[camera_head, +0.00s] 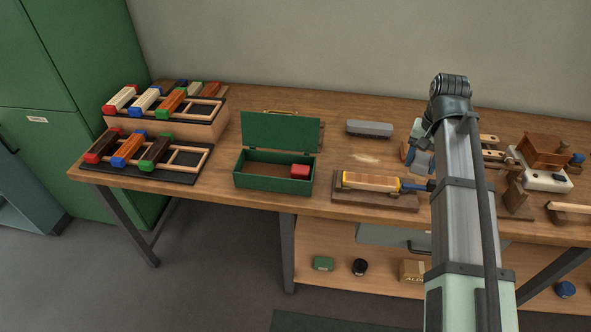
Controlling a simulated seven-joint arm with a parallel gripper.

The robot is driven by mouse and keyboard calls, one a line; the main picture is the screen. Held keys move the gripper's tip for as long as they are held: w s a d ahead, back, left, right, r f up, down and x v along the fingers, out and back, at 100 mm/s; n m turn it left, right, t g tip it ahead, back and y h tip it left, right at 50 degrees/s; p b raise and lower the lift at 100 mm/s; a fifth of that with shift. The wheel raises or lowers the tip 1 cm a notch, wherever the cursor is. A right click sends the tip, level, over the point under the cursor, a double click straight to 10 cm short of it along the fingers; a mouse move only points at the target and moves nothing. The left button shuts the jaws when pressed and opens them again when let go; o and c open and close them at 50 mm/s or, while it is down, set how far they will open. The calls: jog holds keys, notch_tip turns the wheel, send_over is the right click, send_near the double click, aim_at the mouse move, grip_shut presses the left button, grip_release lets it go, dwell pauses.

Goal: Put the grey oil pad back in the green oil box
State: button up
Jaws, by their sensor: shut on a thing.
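The green oil box (256,182) stands on the bench left of centre with its lid (280,131) raised. A small red block (299,171) lies inside at the right, and the rest of the floor looks bare. A long grey block (370,128) lies on the bench behind and to the right of the box. It looks like an oil pad, but I cannot be sure. My gripper (418,163) is right of the box, low over the bench and partly behind my arm. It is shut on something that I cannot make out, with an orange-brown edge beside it.
A wooden stand (400,201) with a tan block and blue handle sits between box and arm. Racks of coloured-ended blocks (150,165) fill the left end. Wooden tools and a white-based device (544,178) crowd the right. Bench behind the box is mostly clear.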

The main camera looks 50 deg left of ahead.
jog(key=s+a+f+n, duration=0.1)
jog(key=s+a+n, duration=0.2)
jog(key=s+a, duration=0.75)
jog(key=n, duration=1.8)
send_over(253, 172)
notch_tip(253, 172, down, 4)
jog(key=shift+n, duration=0.3)
jog(key=shift+d+f, duration=0.1)
jog(key=shift+f, duration=4.75)
jog(key=o, duration=0.5)
jog(key=shift+f, duration=0.15)
jog(key=shift+o, duration=0.8)
